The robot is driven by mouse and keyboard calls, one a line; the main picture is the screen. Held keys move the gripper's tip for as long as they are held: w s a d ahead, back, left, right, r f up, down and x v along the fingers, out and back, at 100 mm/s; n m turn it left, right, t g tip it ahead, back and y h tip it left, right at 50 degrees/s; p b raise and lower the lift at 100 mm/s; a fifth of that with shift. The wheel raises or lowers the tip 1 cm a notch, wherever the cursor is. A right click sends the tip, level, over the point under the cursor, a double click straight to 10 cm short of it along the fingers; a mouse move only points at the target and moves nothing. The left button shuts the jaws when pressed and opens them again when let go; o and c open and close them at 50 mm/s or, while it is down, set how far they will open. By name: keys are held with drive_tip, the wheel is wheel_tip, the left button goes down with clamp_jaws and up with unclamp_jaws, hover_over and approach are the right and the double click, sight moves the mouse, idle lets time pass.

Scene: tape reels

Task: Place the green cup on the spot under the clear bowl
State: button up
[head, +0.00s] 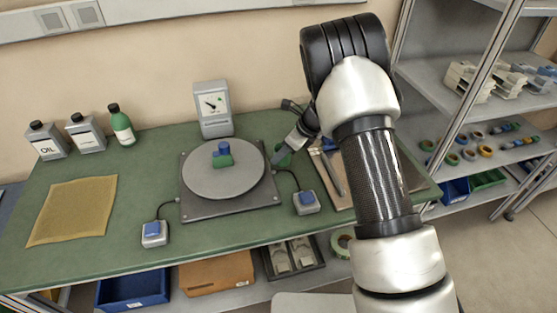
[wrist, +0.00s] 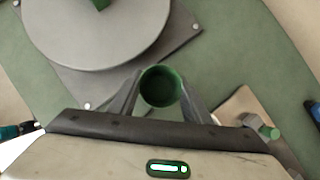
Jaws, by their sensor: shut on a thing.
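A green cup (wrist: 160,87) stands between the two fingers of my gripper (wrist: 160,96), its round opening facing the wrist camera. My gripper is shut on it. In the head view the green cup (head: 283,156) shows partly behind my gripper (head: 287,147), just right of the round grey turntable (head: 212,181). The turntable also shows in the wrist view (wrist: 95,45), beyond the cup. I cannot make out a clear bowl in either view. A green block with a blue knob (head: 221,157) sits on the turntable. Whether the cup touches the bench is hard to tell.
Two blue-topped switch boxes (head: 155,233) (head: 306,202) stand in front of the turntable. A dial gauge (head: 212,108) stands behind it. Bottles (head: 121,125) and a yellow cloth (head: 73,210) are at left. A tan board (head: 330,178) lies right of the cup.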

sight(283, 160)
drive_tip(key=shift+f, duration=1.75)
drive_tip(key=shift+f, duration=0.2)
drive_tip(key=o, duration=0.8)
drive_tip(key=shift+r, duration=0.1)
